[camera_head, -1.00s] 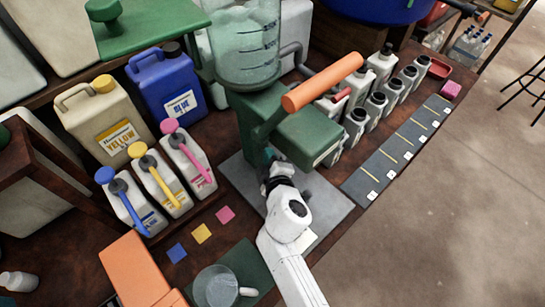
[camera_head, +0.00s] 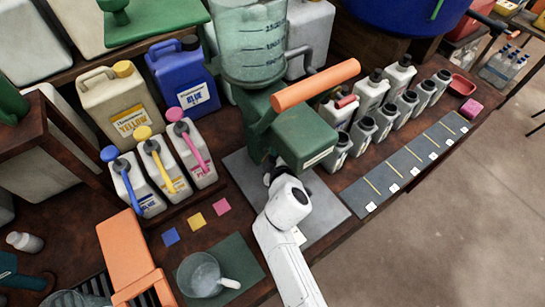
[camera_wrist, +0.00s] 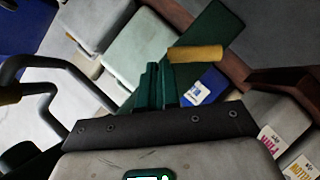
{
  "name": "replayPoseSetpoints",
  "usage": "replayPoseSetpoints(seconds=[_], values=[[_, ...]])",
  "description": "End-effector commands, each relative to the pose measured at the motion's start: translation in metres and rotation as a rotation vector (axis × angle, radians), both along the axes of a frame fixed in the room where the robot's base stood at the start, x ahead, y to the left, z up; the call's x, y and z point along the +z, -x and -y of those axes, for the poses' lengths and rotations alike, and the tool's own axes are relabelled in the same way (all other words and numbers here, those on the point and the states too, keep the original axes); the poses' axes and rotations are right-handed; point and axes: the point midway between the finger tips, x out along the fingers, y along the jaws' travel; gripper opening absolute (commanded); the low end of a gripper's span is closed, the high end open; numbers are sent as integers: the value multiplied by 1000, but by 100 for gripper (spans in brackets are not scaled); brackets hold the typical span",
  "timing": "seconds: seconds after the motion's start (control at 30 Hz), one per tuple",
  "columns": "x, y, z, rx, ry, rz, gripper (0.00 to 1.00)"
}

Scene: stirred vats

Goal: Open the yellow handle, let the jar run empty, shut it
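The clear graduated jar (camera_head: 250,50), with pale green liquid, stands above the green stand (camera_head: 262,118) in the head view. In the wrist view a yellow bar-shaped handle (camera_wrist: 195,53) lies just beyond my fingertips, slightly right. My gripper (camera_wrist: 160,66) shows there as two green fingers close together, with nothing visible between them. I cannot tell whether they touch the handle. In the head view my white wrist is low in front of the stand, and the fingertips are hidden. A glass mug (camera_head: 203,272) stands on the dark green mat (camera_head: 243,257).
An orange lever (camera_head: 316,85) sticks out above my wrist. Pump bottles (camera_head: 162,172) with blue, yellow and pink handles stand left, before yellow and blue jugs (camera_head: 120,105). Several small bottles (camera_head: 380,120) stand right. The grey plate (camera_head: 325,200) is partly bare.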

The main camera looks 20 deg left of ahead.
Motion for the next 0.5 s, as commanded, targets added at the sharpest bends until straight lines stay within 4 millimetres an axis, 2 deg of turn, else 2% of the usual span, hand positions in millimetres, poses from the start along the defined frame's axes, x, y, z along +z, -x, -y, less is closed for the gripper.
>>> replayPoseSetpoints(seconds=[0.5], values=[[-2,-15,11,-2,-15,-14,0]])
